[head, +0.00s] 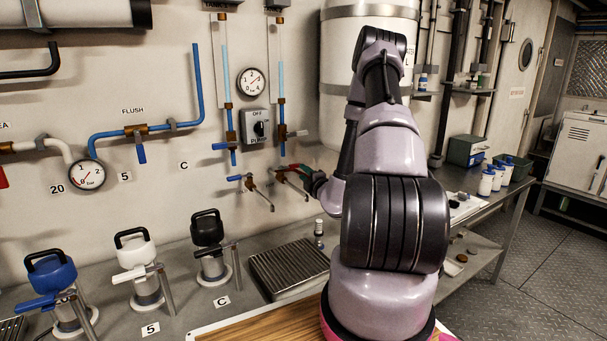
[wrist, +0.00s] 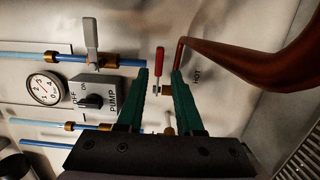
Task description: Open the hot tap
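The hot tap has a red lever (wrist: 159,62) on a brass body, next to the HOT label on the wall in the wrist view. Its copper spout (wrist: 240,55) curves toward the camera on the right. My gripper (wrist: 160,74) has two green fingers, open and apart. The red lever shows in the gap between the fingertips, and I see no contact.
A tap with a blue lever (head: 234,178) is just left of the hot tap. The pump switch box (head: 254,127) and a gauge (head: 252,82) are above. A ribbed drain tray (head: 288,268) lies below on the bench. Lidded vessels (head: 137,262) stand at the left.

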